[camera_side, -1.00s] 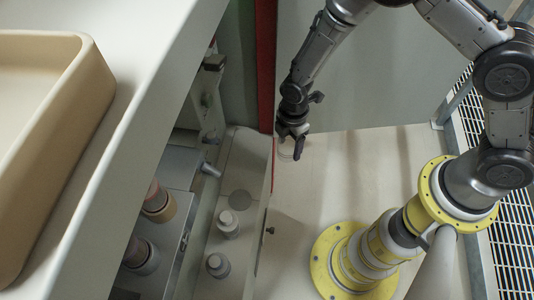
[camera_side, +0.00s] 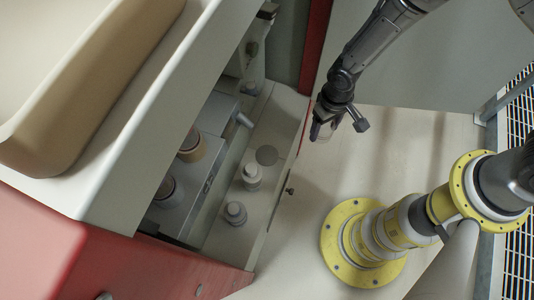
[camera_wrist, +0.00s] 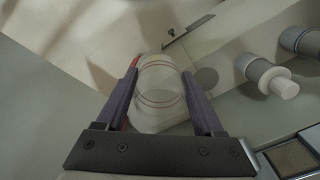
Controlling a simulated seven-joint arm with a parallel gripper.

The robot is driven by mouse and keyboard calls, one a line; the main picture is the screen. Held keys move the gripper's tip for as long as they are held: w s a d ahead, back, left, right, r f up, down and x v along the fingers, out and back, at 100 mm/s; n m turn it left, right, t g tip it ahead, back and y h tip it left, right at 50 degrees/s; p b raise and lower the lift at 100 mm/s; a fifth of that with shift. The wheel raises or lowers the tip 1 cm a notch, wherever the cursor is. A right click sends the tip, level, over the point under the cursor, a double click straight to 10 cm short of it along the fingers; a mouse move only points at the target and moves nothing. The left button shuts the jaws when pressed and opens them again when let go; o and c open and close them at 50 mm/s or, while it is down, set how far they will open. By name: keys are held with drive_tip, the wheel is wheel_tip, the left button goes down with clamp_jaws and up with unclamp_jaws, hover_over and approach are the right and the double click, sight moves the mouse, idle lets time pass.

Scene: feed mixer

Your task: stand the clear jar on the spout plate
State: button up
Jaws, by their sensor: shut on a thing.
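The clear jar (camera_wrist: 160,88) is between the two fingers of my gripper (camera_wrist: 160,80) in the wrist view, with thin rings around its wall. My gripper is shut on it. In the side view my gripper (camera_side: 338,122) points down, and the jar (camera_side: 323,132) shows faintly, partly hidden by the fingers. A flat grey disc, apparently the spout plate (camera_side: 266,155), lies on the pale ledge, left of and apart from the jar. The disc also shows in the wrist view (camera_wrist: 206,76), just right of the jar. It looks bare.
A short grey spout (camera_side: 244,120) juts from the machine behind the disc. Two grey, white-topped cylinders (camera_side: 252,176) (camera_side: 235,213) stand on the ledge nearer the camera. A red post (camera_side: 316,45) rises behind. The pale floor (camera_side: 400,150) right of the ledge is mostly clear.

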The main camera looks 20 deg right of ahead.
drive_tip(key=s+a+m, duration=0.1)
drive_tip(key=s+a, duration=0.3)
drive_tip(key=s, duration=0.1)
drive_tip(key=w+a+f, duration=0.6)
drive_tip(key=w, duration=0.1)
drive_tip(key=w+a+f, duration=0.3)
drive_tip(key=shift+w, duration=0.15)
drive_tip(key=shift+w+a+f, duration=0.1)
drive_tip(key=shift+a+f, duration=0.1)
drive_tip(key=shift+f, duration=1.5)
drive_tip(key=shift+f, duration=0.15)
drive_tip(key=o, duration=1.3)
drive_tip(key=shift+o, duration=0.2)
